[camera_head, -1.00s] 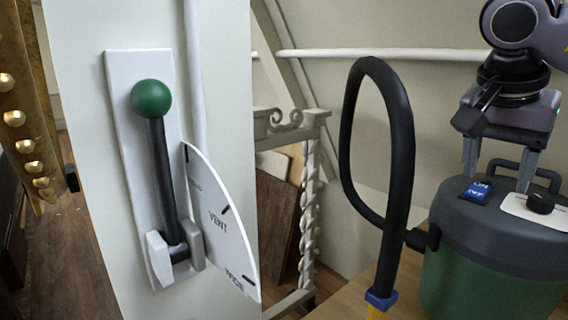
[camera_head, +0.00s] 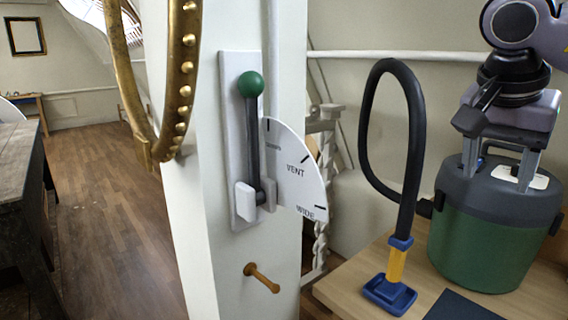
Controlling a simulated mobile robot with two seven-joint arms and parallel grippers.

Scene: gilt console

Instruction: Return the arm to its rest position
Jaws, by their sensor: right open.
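My right gripper (camera_head: 498,178) points down at the upper right, in front of the green canister vacuum (camera_head: 485,240) with its dark grey lid. Its two grey fingers are apart with nothing seen between them. The lever (camera_head: 251,135) with a green ball knob (camera_head: 250,84) stands nearly upright on its white backplate (camera_head: 238,220), fixed to a pale post. A white quarter-round dial (camera_head: 300,170) beside it reads VENT and WIDE, with a third word too small to read. My right gripper is well clear of the lever. My left gripper does not show.
A black hose (camera_head: 414,150) loops up from the vacuum to a blue and yellow nozzle (camera_head: 391,290) on a wooden table (camera_head: 350,288). A wooden peg (camera_head: 262,278) juts from the post. A gilt frame (camera_head: 186,60) hangs at the post's left. Open floor (camera_head: 120,190) lies left, beside a dark table (camera_head: 20,170).

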